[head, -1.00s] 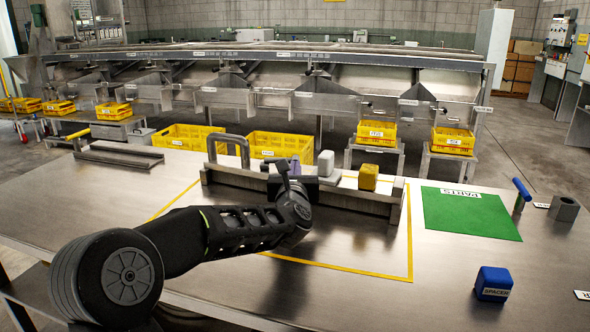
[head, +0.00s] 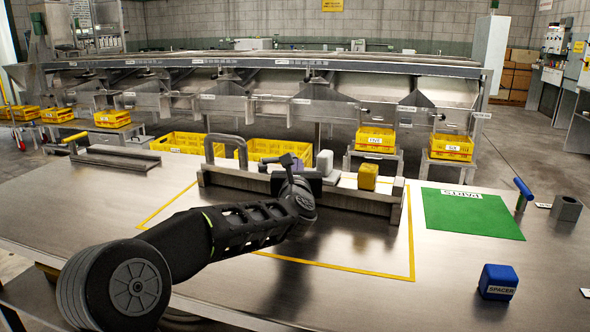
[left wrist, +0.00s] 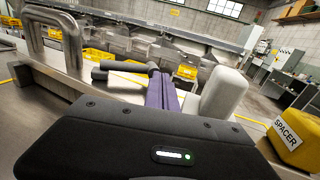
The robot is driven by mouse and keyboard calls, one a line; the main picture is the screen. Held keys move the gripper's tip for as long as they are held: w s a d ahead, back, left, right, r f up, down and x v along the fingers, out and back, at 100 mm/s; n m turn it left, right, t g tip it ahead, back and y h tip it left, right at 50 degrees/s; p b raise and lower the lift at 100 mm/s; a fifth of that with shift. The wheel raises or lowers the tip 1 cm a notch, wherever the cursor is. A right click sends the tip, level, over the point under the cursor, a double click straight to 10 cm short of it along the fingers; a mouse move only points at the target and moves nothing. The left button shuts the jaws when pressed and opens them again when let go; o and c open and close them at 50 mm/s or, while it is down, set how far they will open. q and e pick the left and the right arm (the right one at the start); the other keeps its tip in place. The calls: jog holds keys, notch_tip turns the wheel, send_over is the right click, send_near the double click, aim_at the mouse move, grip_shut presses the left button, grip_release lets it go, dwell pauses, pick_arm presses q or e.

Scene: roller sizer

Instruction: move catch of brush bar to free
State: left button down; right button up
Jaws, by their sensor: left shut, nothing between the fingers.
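The brush bar (head: 358,202) is a long metal bar lying within the yellow outline on the bench. A grey hoop handle (head: 242,150) stands at its left end and also shows in the left wrist view (left wrist: 72,42). A purple piece, perhaps the catch (left wrist: 160,92), stands near the middle, mostly hidden in the head view. A light grey block (head: 326,163) is just right of it, also in the left wrist view (left wrist: 223,92). My left gripper (head: 288,161) is shut and empty beside the purple piece; I cannot tell whether they touch. My right gripper is not in view.
A yellow spacer block (head: 367,177) sits on the bar's right part. Right of the bar are a green parts mat (head: 470,214), a blue spacer block (head: 497,282) and a blue-handled tool (head: 522,194).

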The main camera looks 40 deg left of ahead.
pick_arm(q)
jog(key=v, duration=0.7)
jog(key=shift+s, duration=0.2)
jog(key=shift+d, duration=0.1)
